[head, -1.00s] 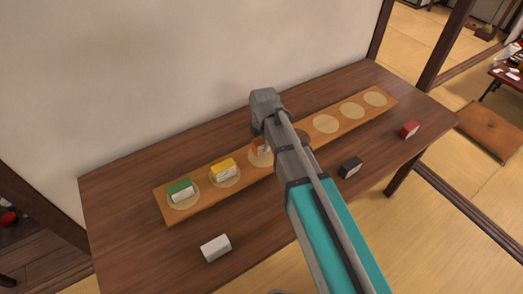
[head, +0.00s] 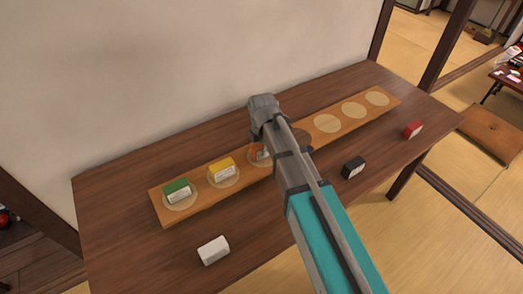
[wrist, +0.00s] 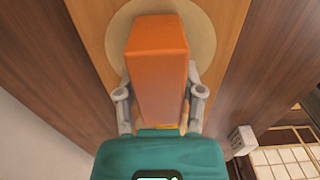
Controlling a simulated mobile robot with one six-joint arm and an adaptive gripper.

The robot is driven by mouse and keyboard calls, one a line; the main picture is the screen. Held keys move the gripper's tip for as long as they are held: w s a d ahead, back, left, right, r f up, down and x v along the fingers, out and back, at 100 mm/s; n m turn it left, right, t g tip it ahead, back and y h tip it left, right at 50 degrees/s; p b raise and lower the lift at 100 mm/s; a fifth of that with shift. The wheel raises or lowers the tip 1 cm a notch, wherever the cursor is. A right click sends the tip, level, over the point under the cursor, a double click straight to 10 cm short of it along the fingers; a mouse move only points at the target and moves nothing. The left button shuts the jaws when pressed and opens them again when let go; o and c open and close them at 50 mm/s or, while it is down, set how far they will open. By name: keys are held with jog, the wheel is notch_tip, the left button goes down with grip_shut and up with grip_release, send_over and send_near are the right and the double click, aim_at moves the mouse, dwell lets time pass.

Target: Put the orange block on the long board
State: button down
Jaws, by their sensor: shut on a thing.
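The orange block (wrist: 157,60) stands between the fingers of my gripper (wrist: 160,105) in the wrist view, over a pale circle of the long board (wrist: 232,22). My gripper is shut on it. In the head view the orange block (head: 257,153) is mostly hidden behind my arm, at the third circle from the left of the long board (head: 243,176). I cannot tell whether its base touches the board.
A green block (head: 177,191) and a yellow block (head: 222,168) stand on the board's left circles. Three right circles are empty. A white block (head: 213,250), a black block (head: 353,167) and a red block (head: 413,130) lie on the table (head: 130,240) in front.

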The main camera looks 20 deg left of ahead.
jog(key=shift+f, duration=0.2)
jog(key=shift+c, duration=1.1)
grip_release()
jog(key=shift+r, duration=0.1)
jog(key=shift+r, duration=0.15)
notch_tip(320, 180, up, 12)
jog(key=p, duration=1.2)
